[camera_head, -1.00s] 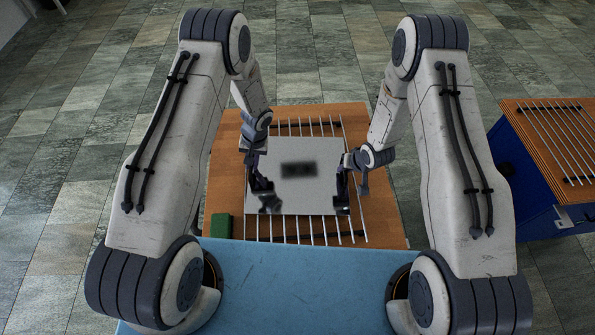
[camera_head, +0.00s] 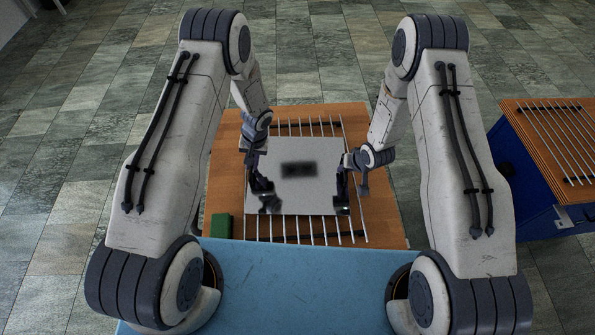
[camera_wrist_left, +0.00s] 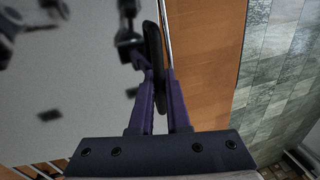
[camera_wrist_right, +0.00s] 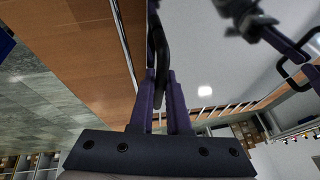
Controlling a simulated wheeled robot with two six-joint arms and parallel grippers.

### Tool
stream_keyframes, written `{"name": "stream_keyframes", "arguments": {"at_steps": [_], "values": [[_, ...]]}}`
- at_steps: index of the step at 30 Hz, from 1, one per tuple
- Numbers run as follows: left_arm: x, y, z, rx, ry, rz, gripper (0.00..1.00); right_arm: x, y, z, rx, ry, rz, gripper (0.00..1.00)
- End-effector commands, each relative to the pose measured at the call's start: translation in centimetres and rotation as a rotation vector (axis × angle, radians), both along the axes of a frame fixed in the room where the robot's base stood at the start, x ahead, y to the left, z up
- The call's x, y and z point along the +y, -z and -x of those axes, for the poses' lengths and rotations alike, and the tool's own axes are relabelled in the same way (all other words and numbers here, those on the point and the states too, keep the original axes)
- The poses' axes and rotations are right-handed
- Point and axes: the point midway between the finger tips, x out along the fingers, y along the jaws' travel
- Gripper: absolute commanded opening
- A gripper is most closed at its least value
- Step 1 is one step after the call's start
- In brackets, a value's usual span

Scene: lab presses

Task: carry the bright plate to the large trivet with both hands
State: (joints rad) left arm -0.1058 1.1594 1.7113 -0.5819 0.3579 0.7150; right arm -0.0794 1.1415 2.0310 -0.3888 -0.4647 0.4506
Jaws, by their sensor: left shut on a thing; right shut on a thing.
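The bright plate (camera_head: 310,204) is a pale, flat square with a blurred dark patch in its middle. It is between my two grippers, over the rack of metal rods of the large trivet (camera_head: 350,235) on a wooden top. I cannot tell whether it touches the rods. My left gripper (camera_head: 262,188) is shut on the plate's left dark handle, seen in the left wrist view (camera_wrist_left: 153,55). My right gripper (camera_head: 342,190) is shut on the right dark handle, seen in the right wrist view (camera_wrist_right: 161,60). The plate hides the trivet's middle.
A green block (camera_head: 221,227) lies at the wooden top's front left corner. A light blue surface (camera_head: 300,285) is in front, close to me. At the right stands a blue cabinet (camera_head: 530,195) with another rod rack (camera_head: 560,130). Tiled floor lies around.

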Motion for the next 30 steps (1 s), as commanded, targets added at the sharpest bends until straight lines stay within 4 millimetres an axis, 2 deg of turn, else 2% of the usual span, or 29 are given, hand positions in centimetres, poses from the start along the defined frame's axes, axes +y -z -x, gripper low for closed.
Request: {"name": "stream_keyframes", "arguments": {"at_steps": [8, 24, 30], "values": [[0.0, -0.7, -0.1, -0.002, 0.000, 0.000, 0.00, 0.0, -0.7, -0.1, -0.004, 0.000, -0.001, 0.00], [0.0, -5.0, -0.1, -0.001, 0.000, 0.000, 0.00, 0.0, -5.0, -0.1, -0.003, 0.000, -0.001, 0.00], [0.0, -5.1, -0.1, -0.001, 0.000, 0.000, 0.00, 0.0, -5.2, -0.1, -0.003, 0.000, -0.001, 0.00]]}}
